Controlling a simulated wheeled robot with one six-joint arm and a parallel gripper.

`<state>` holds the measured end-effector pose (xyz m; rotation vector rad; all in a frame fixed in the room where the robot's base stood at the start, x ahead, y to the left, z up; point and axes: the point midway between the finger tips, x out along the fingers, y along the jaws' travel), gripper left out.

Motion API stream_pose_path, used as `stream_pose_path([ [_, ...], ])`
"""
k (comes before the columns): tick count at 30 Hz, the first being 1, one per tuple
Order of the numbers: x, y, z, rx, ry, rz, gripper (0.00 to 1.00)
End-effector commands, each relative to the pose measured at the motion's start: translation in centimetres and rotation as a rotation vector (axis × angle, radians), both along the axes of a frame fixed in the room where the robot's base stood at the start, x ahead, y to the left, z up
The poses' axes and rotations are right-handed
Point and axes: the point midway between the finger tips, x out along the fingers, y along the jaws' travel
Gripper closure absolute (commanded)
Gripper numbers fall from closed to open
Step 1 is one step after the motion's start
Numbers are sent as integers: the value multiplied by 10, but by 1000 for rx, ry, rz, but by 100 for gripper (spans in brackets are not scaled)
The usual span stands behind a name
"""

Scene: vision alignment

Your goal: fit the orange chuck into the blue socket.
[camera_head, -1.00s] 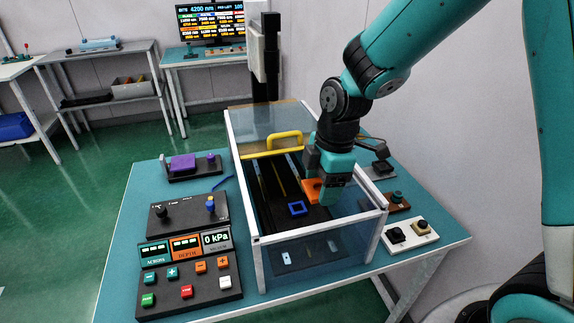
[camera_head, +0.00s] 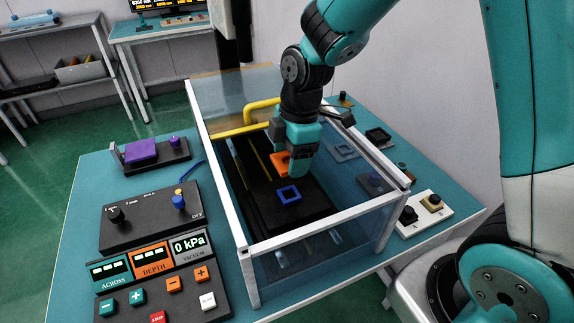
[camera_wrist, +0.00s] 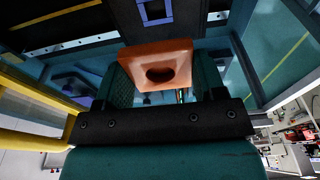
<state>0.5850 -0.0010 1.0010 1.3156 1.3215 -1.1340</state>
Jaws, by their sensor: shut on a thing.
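The orange chuck (camera_head: 279,160) is held in my gripper (camera_head: 294,168), inside the open-topped, clear-walled enclosure (camera_head: 320,224). In the wrist view the chuck (camera_wrist: 158,66) is a flat orange block with a dark hole, between the two fingers of my gripper (camera_wrist: 162,82). The blue socket (camera_head: 288,194) is a square frame on a black plate, just in front of the chuck in the head view. A blue-violet frame that looks like the socket (camera_wrist: 153,20) shows at the top of the wrist view. Chuck and socket are apart; the height between them is hard to judge.
The white rim (camera_head: 326,221) of the enclosure surrounds my gripper, with a yellow handle (camera_head: 259,107) behind it. A control panel (camera_head: 160,279) reading 0 kPa and a purple block (camera_head: 141,151) stand left. A white knob box (camera_head: 424,212) is at right.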

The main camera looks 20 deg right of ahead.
Motion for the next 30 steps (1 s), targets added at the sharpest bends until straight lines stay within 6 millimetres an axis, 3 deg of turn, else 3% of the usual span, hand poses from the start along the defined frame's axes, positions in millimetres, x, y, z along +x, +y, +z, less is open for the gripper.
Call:
stream_pose_path([
  [3, 0, 1, -13, 0, 0, 1, 64],
  [19, 0, -4, -10, 2, 0, -3, 64],
  [30, 0, -4, -43, 2, 1, -3, 64],
])
